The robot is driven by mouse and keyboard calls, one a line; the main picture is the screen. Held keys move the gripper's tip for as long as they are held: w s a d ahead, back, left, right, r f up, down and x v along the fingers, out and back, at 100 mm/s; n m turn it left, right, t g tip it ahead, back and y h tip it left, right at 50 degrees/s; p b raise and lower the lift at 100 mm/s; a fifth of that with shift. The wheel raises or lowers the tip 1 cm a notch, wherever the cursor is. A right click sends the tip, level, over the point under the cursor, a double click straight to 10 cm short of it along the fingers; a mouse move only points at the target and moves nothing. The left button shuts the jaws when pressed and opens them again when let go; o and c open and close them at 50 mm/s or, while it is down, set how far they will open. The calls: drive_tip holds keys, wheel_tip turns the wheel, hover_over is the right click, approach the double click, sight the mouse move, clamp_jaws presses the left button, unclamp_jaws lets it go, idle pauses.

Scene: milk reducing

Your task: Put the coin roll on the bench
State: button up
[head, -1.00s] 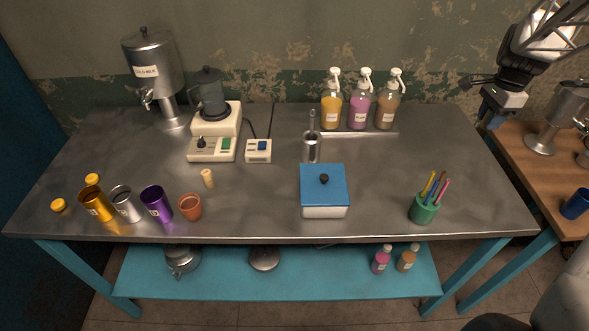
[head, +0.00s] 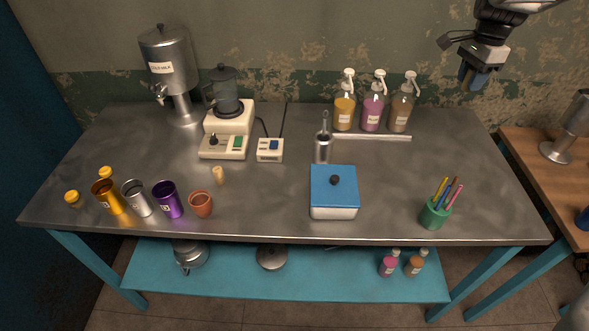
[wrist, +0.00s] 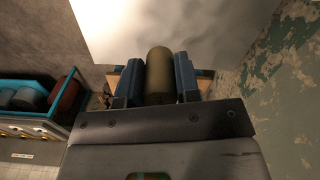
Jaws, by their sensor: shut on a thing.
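The coin roll, an olive-brown cylinder, sits between the two blue fingers of my gripper (wrist: 160,80) in the wrist view; its rounded near end shows (wrist: 159,72). In the head view my gripper (head: 472,77) is at the upper right, in the air in front of the wall, with a brownish bit of the roll between its fingers. The gripper is shut on the roll. The bench (head: 275,205) is the long metal-topped table with teal legs. The gripper appears above its far right end, apart from it.
The right part of the bench top is clear, beside a green pen cup (head: 434,215). A wooden side table (head: 545,190) is at right.

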drive_tip(key=w+a+n, duration=0.3)
drive_tip(key=a+n, duration=0.1)
drive_tip(key=a, duration=1.5)
drive_tip(key=w+a+n, duration=0.3)
drive_tip(key=a, duration=1.6)
drive_tip(key=s+a+n, duration=0.2)
drive_tip(key=s+a, duration=0.3)
drive_tip(key=a, duration=0.7)
drive_tip(key=s+a+n, duration=0.3)
drive_tip(key=s+a, duration=0.2)
drive_tip(key=a, duration=0.6)
drive_tip(key=s+a+n, duration=0.2)
drive_tip(key=s+a, duration=0.4)
drive_tip(key=a, duration=0.6)
wheel_tip(320, 180, down, 18)
drive_tip(key=shift+w, duration=0.2)
drive_tip(key=shift+a+f, duration=0.1)
drive_tip(key=shift+f, duration=0.05)
drive_tip(key=shift+f, duration=3.05)
